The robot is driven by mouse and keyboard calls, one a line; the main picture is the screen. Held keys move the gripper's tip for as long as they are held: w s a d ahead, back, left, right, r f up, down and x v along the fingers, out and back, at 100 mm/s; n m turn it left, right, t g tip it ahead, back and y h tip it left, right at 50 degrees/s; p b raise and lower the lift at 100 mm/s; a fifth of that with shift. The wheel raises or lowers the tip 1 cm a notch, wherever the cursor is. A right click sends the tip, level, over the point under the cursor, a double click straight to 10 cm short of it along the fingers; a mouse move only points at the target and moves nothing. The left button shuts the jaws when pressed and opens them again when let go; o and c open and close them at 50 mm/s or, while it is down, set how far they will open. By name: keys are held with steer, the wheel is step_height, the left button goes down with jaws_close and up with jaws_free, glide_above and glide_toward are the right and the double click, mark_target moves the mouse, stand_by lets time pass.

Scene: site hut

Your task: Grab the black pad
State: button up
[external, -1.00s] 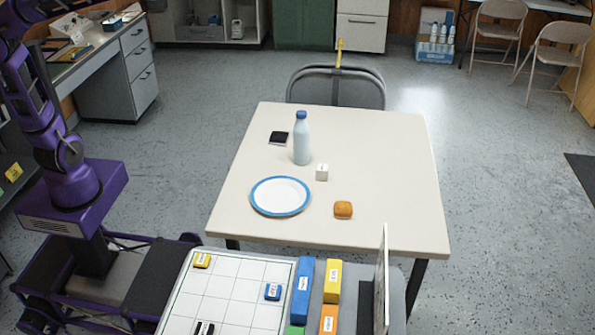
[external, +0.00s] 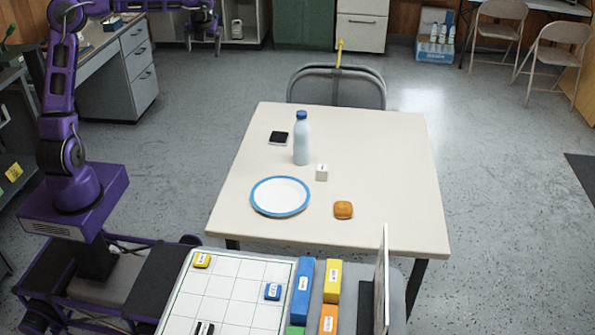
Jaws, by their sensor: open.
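The black pad (external: 278,138) is a small dark square lying flat near the far left part of the cream table (external: 385,165). It is just left of a pale blue bottle (external: 301,143) with a blue cap. My gripper (external: 219,48) is raised at the top of the view, up and to the left of the pad and well apart from it. Its fingers point down, are open and hold nothing visible.
A blue-rimmed white plate (external: 280,196), a white cube (external: 322,172) and an orange-brown block (external: 343,210) are on the table. A folding chair (external: 362,88) stands behind it. A whiteboard grid (external: 235,290) with colored blocks is in front. The table's right side is clear.

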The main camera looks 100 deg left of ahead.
step_height(320, 180, down, 13)
steer(key=w+d+n+t+h, duration=0.1)
steer(key=d+n+t+h, duration=0.15)
steer(key=h, duration=0.45)
steer(key=n+t+b, duration=0.2)
steer(key=n+t, duration=1.2)
glide_toward(279, 135)
steer(key=w, duration=0.1)
steer(key=w+f, duration=0.1)
steer(key=shift+w+d+f+y+b, duration=0.25)
steer(key=shift+w+f+y+b, duration=0.05)
steer(key=shift+w+f+b, duration=0.1)
steer(key=x, duration=0.5)
steer(key=shift+w+d+r, duration=0.15)
steer(key=shift+r, duration=0.05)
steer(key=c, duration=1.1)
